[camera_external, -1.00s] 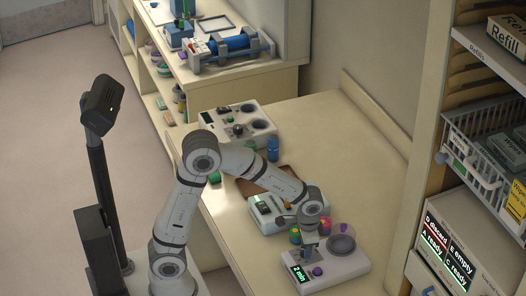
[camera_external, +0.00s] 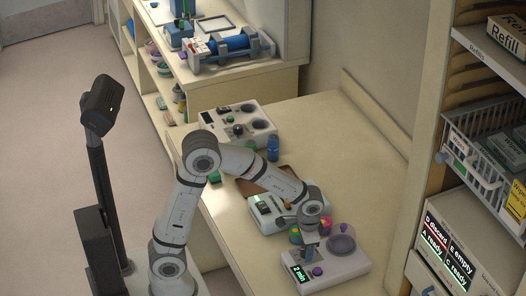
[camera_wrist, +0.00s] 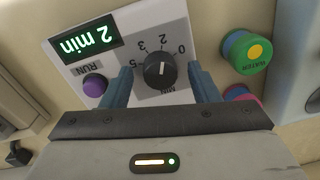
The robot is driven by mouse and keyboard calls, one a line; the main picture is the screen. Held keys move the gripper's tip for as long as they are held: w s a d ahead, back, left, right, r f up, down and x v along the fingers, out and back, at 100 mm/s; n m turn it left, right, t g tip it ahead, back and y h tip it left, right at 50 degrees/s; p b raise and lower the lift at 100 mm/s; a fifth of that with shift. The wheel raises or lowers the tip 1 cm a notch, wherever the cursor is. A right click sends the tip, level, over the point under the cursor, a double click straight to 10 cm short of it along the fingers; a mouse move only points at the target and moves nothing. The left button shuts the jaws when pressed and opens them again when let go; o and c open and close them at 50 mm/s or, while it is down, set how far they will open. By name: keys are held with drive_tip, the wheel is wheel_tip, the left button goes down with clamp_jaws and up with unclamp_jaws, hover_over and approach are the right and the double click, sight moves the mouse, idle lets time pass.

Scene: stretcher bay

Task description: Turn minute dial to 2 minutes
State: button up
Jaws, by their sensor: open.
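The black minute dial (camera_wrist: 159,71) sits on a grey panel with a printed scale, on a white timer unit (camera_external: 343,270). The unit's green display (camera_wrist: 86,42) reads "2 min", upside down in the wrist view; it also shows in the external view (camera_external: 301,274). A purple RUN button (camera_wrist: 95,85) is beside the dial. My gripper (camera_wrist: 161,80) is open, its blue fingers on either side of the dial with gaps visible. In the external view my gripper (camera_external: 309,256) is low over the unit and hides the dial.
A green WATER container (camera_wrist: 246,53) with a yellow centre stands close beside one finger, with a pink-topped one (camera_wrist: 241,93) near it. A round cup (camera_external: 341,243) sits on the unit. Another white device (camera_external: 270,222) is just behind. The table's right side is clear.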

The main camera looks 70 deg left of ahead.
wheel_tip(320, 180, up, 8)
drive_tip(key=shift+d+f, duration=0.1)
drive_tip(key=shift+d, duration=0.05)
idle(0.4)
drive_tip(key=s+a+t, duration=0.1)
drive_tip(key=s+a, duration=0.2)
drive_tip(key=s, duration=0.3)
drive_tip(key=s+a+r+n, duration=0.1)
drive_tip(key=s+a, duration=0.2)
drive_tip(key=s, duration=0.3)
drive_tip(key=s+a+n+t, duration=0.1)
drive_tip(key=s+a, duration=0.1)
drive_tip(key=s, duration=0.4)
drive_tip(key=shift+a+r+t+h, duration=0.2)
drive_tip(key=shift+a+t+h, duration=0.1)
drive_tip(key=shift+a, duration=0.1)
drive_tip(key=shift+s, duration=0.1)
